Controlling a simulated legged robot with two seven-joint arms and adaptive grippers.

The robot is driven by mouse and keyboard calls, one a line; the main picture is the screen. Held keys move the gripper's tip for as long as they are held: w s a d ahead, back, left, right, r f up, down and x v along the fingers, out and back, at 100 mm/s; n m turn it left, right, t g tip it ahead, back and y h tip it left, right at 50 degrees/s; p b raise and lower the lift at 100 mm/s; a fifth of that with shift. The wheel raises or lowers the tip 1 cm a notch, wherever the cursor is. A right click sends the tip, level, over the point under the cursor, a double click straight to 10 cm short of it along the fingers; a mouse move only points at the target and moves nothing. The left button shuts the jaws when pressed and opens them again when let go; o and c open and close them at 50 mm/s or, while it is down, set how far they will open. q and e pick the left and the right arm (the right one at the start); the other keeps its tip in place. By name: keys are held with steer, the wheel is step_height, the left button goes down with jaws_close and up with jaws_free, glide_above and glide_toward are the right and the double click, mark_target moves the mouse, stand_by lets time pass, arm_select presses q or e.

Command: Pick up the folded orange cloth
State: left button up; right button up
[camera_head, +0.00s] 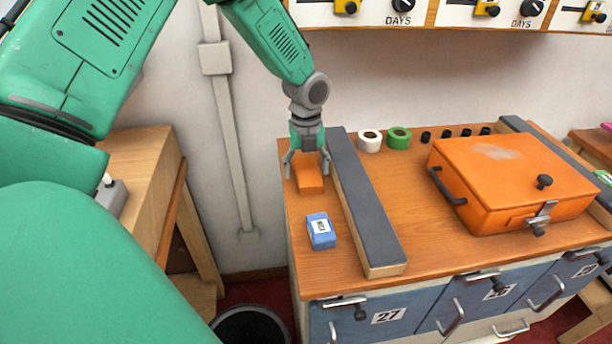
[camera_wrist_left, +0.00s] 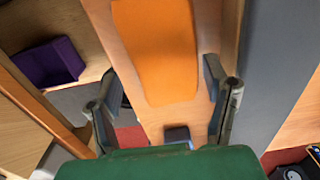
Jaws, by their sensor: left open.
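The folded orange cloth (camera_head: 309,179) lies on the wooden bench top at its left back end, beside a long grey-topped bar. My left gripper (camera_head: 307,168) is open and points down over the cloth, with a finger on each side of it. In the left wrist view the cloth (camera_wrist_left: 157,55) is a long orange strip beyond the two spread fingers (camera_wrist_left: 163,100). Nothing is between the fingertips that I can see held. I cannot tell the exact height of the fingertips above the bench. My right gripper is in neither view.
The grey-topped bar (camera_head: 365,205) runs close to the right of the gripper. A blue box with a label (camera_head: 321,231) stands nearer the front edge. An orange case (camera_head: 510,178), white tape (camera_head: 370,141) and green tape (camera_head: 398,138) are right of the bar. A black bin (camera_head: 250,326) is below.

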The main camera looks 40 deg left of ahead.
mark_target(308, 176)
arm_select(q)
steer(key=shift+w+d+f, duration=0.1)
steer(key=shift+f, duration=0.7)
steer(key=shift+d+f, duration=0.2)
steer(key=shift+f, duration=0.05)
steer(key=shift+d+r, duration=0.15)
steer(key=shift+d, duration=0.45)
steer(key=shift+a, duration=0.1)
steer(key=c, duration=0.8)
steer(key=shift+a, duration=0.4)
steer(key=shift+c, duration=0.2)
steer(key=shift+s, duration=0.2)
step_height(308, 176, up, 7)
steer(key=shift+f, duration=0.15)
steer(key=s+a+p, duration=0.1)
steer(key=s+a, duration=1.1)
steer(key=s, duration=0.3)
steer(key=shift+s+a, duration=0.15)
